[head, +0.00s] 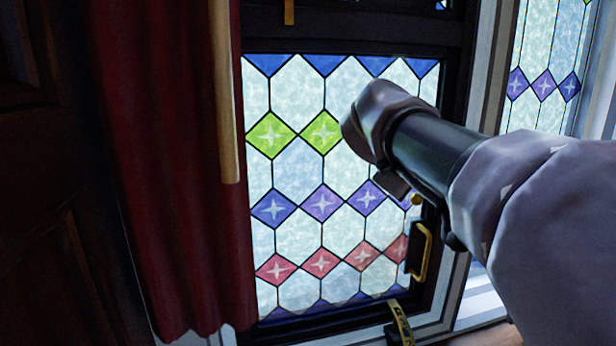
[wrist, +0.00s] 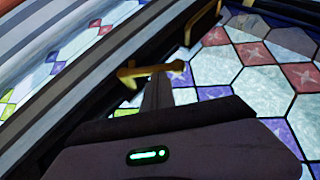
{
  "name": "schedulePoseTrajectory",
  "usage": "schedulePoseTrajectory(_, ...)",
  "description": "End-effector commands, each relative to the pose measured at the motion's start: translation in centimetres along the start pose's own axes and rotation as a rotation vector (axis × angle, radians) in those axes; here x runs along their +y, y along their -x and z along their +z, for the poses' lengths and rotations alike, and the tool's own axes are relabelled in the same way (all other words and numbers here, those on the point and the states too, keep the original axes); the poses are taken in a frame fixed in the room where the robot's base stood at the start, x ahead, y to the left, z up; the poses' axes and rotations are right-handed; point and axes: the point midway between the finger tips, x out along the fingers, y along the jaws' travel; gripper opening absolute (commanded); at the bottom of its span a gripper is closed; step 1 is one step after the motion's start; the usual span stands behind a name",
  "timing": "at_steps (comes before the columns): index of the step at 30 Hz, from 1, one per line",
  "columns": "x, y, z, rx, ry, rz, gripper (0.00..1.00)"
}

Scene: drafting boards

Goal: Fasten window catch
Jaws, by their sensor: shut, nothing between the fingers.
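The window (head: 300,85) has a dark frame and leaded coloured glass; its sash looks closed against the frame. The brass window catch (wrist: 132,71) shows in the wrist view as a short lever with a rounded end, lying across the frame edge. In the head view only a small brass bit of it (head: 416,200) shows beside my arm. My gripper (wrist: 158,84) is shut and empty, its fingertips right at the catch's lever and overlapping its middle. I cannot tell whether they touch. In the head view my arm hides much of the catch area.
A brass handle (head: 424,252) sits on the frame below the catch. Another brass fitting (head: 402,324) is at the bottom of the frame. A dark red curtain (head: 180,180) with a wooden rod (head: 224,100) hangs at the left. A second leaded window (head: 545,50) is at the right.

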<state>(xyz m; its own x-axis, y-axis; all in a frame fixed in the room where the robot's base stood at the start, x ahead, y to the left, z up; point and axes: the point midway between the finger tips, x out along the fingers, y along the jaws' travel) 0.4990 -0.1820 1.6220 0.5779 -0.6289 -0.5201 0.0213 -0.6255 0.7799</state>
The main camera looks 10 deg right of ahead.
Motion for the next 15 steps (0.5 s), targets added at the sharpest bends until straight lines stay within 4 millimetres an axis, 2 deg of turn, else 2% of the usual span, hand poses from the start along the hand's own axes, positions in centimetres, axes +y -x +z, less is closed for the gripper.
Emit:
schedulePoseTrajectory(1, -1.1, -0.9, 0.6, 0.001, 0.023, 0.033, 0.00)
schedulePoseTrajectory(15, -1.9, -3.2, 2.1, 0.000, 0.257, 0.383, 0.00)
